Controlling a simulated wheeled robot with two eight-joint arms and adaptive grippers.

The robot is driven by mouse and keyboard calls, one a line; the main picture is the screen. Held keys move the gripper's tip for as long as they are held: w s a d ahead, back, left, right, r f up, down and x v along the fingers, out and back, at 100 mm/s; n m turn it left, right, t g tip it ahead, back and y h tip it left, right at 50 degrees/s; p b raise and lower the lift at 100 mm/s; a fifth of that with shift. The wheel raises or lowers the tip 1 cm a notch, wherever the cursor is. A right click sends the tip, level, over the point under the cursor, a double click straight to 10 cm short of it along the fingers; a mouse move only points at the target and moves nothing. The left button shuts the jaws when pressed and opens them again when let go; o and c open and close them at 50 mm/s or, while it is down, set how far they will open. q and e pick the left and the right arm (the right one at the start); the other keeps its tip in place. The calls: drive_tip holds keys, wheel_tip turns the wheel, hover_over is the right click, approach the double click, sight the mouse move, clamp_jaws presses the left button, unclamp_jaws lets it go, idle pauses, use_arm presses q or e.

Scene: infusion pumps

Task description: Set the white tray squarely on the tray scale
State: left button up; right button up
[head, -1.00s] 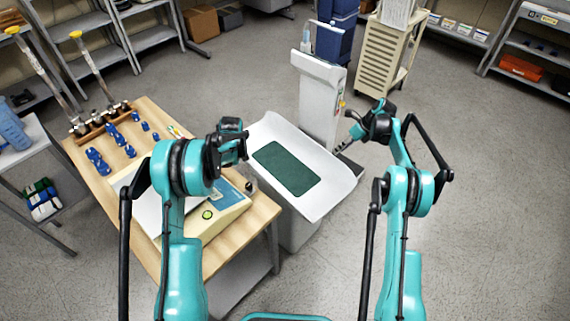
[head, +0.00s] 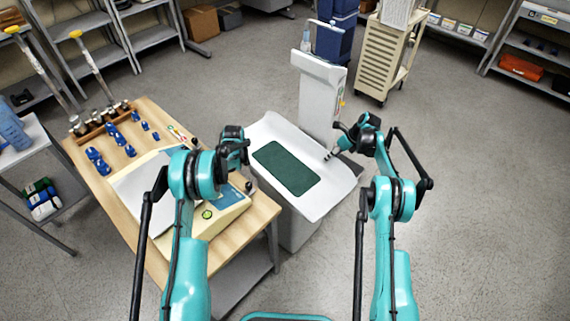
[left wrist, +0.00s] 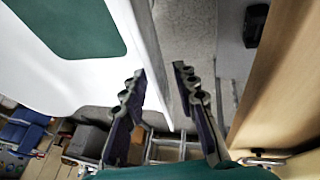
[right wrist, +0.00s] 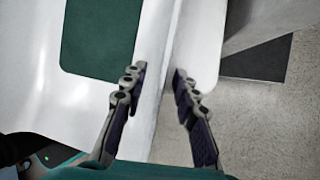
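The white tray (head: 325,195) is a shallow curved tray with a dark green mat (head: 287,167), standing on a white pedestal beside the wooden table. A cream scale (head: 225,212) with a pale flat plate and a green button sits on the table, partly hidden by my left arm. My right gripper (head: 329,156) is open at the tray's right edge; the rim shows between its fingers in the right wrist view (right wrist: 158,80). My left gripper (left wrist: 160,72) is open near the tray's left edge, fingers apart. In the head view its fingertips are hidden; contact cannot be told.
A white upright column (head: 319,95) stands behind the tray. The wooden table (head: 262,212) holds blue weights (head: 98,160) and a rack of metal weights (head: 100,118). A beige cart (head: 380,60) stands at the back. The floor at right is free.

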use_arm(q)
clamp_jaws()
use_arm(e)
clamp_jaws()
use_arm(q)
drive_tip(key=shift+r, duration=0.1)
use_arm(e)
drive_tip(key=shift+r, duration=0.1)
